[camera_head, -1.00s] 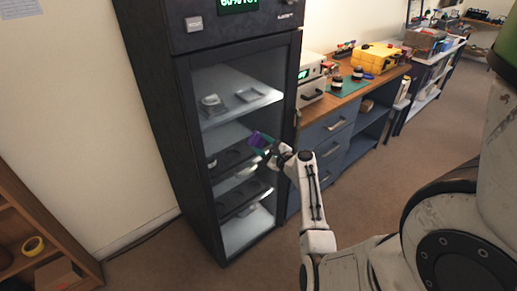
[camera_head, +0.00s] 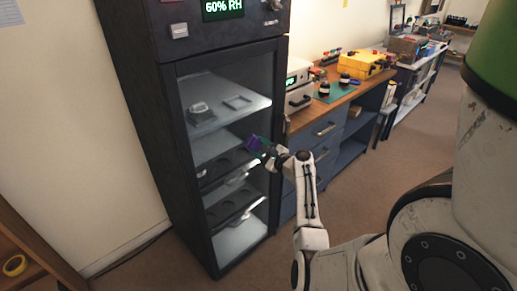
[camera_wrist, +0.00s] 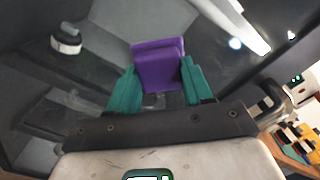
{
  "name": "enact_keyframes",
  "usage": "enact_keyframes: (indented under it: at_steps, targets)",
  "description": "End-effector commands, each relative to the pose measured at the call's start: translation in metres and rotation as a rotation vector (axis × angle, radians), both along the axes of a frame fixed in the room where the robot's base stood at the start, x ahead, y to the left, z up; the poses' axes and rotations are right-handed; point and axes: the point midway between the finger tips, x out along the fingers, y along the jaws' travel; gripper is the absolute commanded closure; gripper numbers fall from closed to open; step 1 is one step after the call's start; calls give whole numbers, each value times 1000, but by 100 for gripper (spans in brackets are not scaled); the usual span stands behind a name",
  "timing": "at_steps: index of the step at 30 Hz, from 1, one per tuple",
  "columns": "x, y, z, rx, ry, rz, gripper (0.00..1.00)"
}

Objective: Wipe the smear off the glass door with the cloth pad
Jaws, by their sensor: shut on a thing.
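The glass door (camera_head: 225,140) of the dark cabinet is closed, with shelves behind it. My gripper (camera_head: 261,147) is in front of its right half, around mid-height. The purple cloth pad (camera_wrist: 157,62) is held between my gripper's two teal fingers (camera_wrist: 158,84) in the wrist view. I cannot tell whether the pad touches the glass. Faint pale marks (camera_wrist: 76,98) show left of the fingers in the wrist view; I cannot tell whether they are the smear.
A wooden bench (camera_head: 322,103) with blue-grey drawers stands right of the cabinet. It carries a white instrument (camera_head: 299,88) and a yellow case (camera_head: 360,66). A wooden shelf (camera_head: 35,250) is at lower left. Open carpet (camera_head: 375,185) lies right of my arm.

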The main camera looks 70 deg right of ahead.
Motion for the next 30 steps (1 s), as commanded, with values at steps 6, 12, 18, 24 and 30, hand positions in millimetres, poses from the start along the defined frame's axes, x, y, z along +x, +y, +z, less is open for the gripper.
enact_keyframes:
  at_steps: [6, 12, 18, 24, 30]
  targets:
    - [-18, 11, 0, 2, 3, -1, 83]
    - [-34, 21, 0, 2, 3, -1, 83]
    - [-46, 28, -1, 1, 2, 0, 83]
    - [-48, 30, -2, 1, 2, 0, 83]
    - [-49, 30, -2, 1, 2, 0, 83]
